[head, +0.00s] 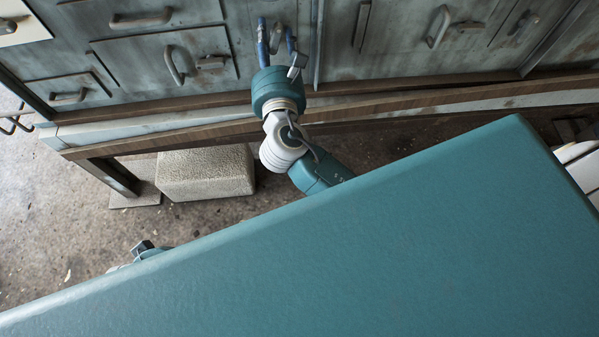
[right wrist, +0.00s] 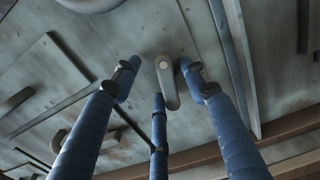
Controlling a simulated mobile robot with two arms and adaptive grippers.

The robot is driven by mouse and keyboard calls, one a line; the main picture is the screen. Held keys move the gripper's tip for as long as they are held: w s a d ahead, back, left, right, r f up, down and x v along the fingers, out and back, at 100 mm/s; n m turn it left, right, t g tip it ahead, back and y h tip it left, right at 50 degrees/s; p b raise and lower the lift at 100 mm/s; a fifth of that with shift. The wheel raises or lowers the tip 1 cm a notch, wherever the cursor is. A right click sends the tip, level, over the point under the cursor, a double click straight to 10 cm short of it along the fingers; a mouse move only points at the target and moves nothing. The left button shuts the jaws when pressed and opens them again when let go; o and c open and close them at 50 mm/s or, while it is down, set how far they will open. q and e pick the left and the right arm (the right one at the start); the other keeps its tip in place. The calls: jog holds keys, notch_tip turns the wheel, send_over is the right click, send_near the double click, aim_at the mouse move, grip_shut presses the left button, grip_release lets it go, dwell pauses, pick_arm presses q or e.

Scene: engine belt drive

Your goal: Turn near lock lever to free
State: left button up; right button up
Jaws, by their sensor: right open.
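A small grey lock lever (right wrist: 169,84) with a round pale pivot shows in the right wrist view, on the worn grey panel. My right gripper (right wrist: 160,88) has its blue fingers spread around it, apart from each other. The lever stands between the fingertips; whether any finger touches it I cannot tell. In the head view my right gripper (head: 275,38) is open at the front of the panel, and its fingers largely hide the lever.
The grey cabinet front has curved handles, one (head: 174,66) left of the right gripper and another (head: 438,27) to its right. A wooden rail (head: 180,135) runs below the front. A pale block (head: 205,172) sits on the floor beneath.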

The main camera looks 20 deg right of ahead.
jog(key=p+v, duration=0.1)
jog(key=v, duration=1)
notch_tip(320, 180, down, 16)
jog(key=m+g+y+p, duration=0.2)
jog(key=m+g+p, duration=0.2)
jog(key=s+d+f+m+g+p, duration=0.1)
jog(key=s+f+m+g+p, duration=0.1)
jog(key=f, duration=0.5)
jog(key=s+f+m+g+y+p, duration=0.1)
jog(key=s+f+m+g+p, duration=0.1)
jog(key=f, duration=0.6)
jog(key=shift+s+d+m+g+y, duration=0.3)
jog(key=shift+s+d+m+g, duration=0.15)
jog(key=shift+s+m, duration=1.05)
jog(key=shift+s+f+p, duration=0.1)
jog(key=shift+s+p, duration=0.15)
jog(key=shift+p, duration=0.1)
